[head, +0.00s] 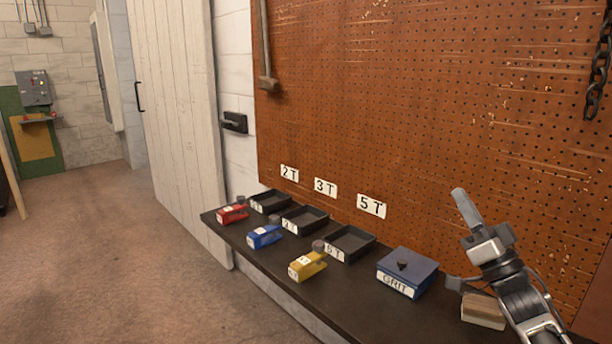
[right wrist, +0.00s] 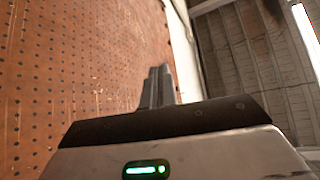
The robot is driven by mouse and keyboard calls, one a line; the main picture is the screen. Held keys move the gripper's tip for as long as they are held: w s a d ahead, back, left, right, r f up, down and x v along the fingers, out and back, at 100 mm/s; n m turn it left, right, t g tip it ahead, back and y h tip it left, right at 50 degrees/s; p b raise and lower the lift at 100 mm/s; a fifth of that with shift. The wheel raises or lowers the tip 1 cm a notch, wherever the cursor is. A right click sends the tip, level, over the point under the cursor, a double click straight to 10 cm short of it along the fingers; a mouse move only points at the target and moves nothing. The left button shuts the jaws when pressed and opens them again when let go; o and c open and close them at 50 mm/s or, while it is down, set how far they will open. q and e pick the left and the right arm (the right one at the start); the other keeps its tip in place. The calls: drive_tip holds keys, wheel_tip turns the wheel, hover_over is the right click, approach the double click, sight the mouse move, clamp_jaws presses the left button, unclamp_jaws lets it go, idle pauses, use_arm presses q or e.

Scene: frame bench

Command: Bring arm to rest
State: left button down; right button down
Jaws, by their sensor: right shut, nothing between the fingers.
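My right gripper (head: 467,208) is raised above the right part of the bench in the head view, in front of the pegboard. Its fingers point up and are shut together with nothing between them. In the right wrist view the closed fingers (right wrist: 157,86) stand against the pegboard and the ceiling. My left gripper is not in view.
The dark bench (head: 350,293) holds a red block (head: 232,214), a blue block (head: 264,237), a yellow block (head: 307,266), three black trays (head: 349,243), a blue GRIT box (head: 407,272) and a tan block (head: 483,310) near my right arm. The pegboard (head: 430,110) rises behind.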

drive_tip(key=w+a+r+y, duration=0.1)
drive_tip(key=w+a+r, duration=0.1)
drive_tip(key=a+r, duration=0.25)
drive_tip(key=w+d+f+n+g+h, duration=0.1)
drive_tip(key=w+d+f+g+h, duration=0.25)
drive_tip(key=f+h, duration=0.4)
drive_tip(key=w+d+f+n+g+h, duration=0.2)
drive_tip(key=w+d+f+g+h, duration=0.25)
drive_tip(key=f, duration=0.45)
drive_tip(key=s+a+f+g, duration=0.1)
drive_tip(key=s+a+f, duration=0.6)
drive_tip(key=s+f, duration=0.5)
drive_tip(key=s+a+f+g+y, duration=0.1)
drive_tip(key=s+a+f, duration=0.3)
drive_tip(key=s, duration=0.5)
drive_tip(key=s+a+f+g+y, duration=0.1)
drive_tip(key=s+a+f, duration=0.3)
drive_tip(key=s, duration=0.5)
drive_tip(key=s+a+f+g+y, duration=0.1)
drive_tip(key=s+a+f, duration=0.3)
drive_tip(key=s, duration=0.5)
drive_tip(key=shift+s+f+g+y, duration=0.3)
drive_tip(key=shift+f+g, duration=0.6)
